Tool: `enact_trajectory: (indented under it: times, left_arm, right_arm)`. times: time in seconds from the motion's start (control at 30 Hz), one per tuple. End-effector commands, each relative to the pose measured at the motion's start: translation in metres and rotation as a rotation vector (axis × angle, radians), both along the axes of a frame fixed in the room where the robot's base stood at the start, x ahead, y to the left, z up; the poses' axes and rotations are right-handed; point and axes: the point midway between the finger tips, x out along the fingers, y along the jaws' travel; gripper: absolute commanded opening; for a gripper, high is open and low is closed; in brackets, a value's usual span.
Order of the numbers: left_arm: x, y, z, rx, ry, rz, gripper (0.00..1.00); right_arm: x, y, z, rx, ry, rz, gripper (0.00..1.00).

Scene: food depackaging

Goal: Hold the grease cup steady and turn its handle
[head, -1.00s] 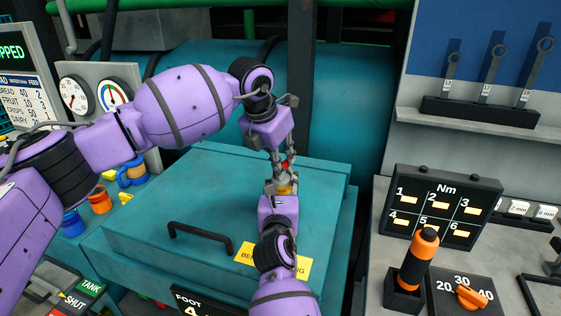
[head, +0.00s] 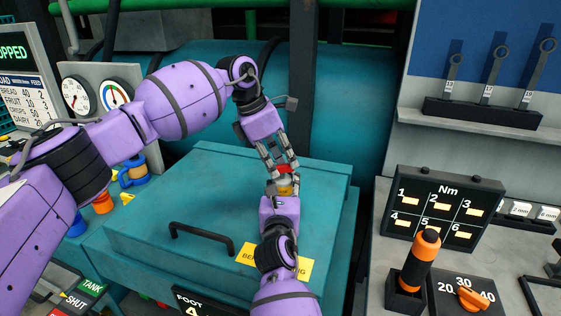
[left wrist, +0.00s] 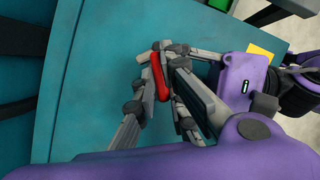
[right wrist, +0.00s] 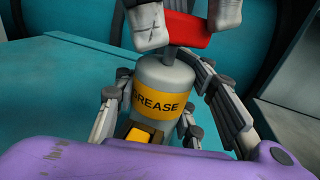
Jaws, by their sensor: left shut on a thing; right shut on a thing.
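The grease cup (right wrist: 160,98) is a grey cylinder with a yellow band reading GREASE, standing upright in the right wrist view. A red handle (right wrist: 188,28) sits on a short stem on its top. My right gripper (head: 284,190) comes from the front and is shut around the cup's body. My left gripper (head: 281,164) reaches down from above and is shut on the red handle, its fingertips on either side of it. The handle also shows between the left fingers in the left wrist view (left wrist: 160,75). The fingers hide much of the cup in the head view.
The cup is above a teal lid (head: 150,215) with a black bar handle (head: 200,236) and a yellow label. To the right are a torque board (head: 443,208), an orange-gripped tool (head: 420,258) in a holder and a dial (head: 472,298). Gauges (head: 115,92) stand at left.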

Motion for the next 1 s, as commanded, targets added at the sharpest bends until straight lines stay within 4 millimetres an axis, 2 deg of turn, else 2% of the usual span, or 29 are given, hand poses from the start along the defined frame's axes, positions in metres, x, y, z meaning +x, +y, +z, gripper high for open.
enact_trajectory:
  times: [0.5, 0.53, 0.67, 1.0]
  left_arm:
    - [0.0002, 0.0015, -0.0003, 0.002, 0.0, -0.019, 0.0]
    - [0.0002, 0.0015, -0.0003, 0.002, 0.0, -0.019, 0.12]
    - [0.0002, 0.0011, -0.0003, 0.002, 0.0, -0.019, 0.29]
    - [0.0001, 0.001, 0.0015, 0.0, 0.0, -0.019, 0.3]
  right_arm:
    - [0.0001, -0.0022, -0.0015, -0.001, 0.003, -0.004, 0.0]
    - [0.0001, -0.0022, -0.0015, -0.001, 0.003, -0.004, 0.0]
    - [0.0001, -0.002, -0.0016, -0.001, 0.003, -0.003, 0.0]
    - [-0.0001, -0.001, -0.0015, -0.001, 0.003, -0.002, 0.0]
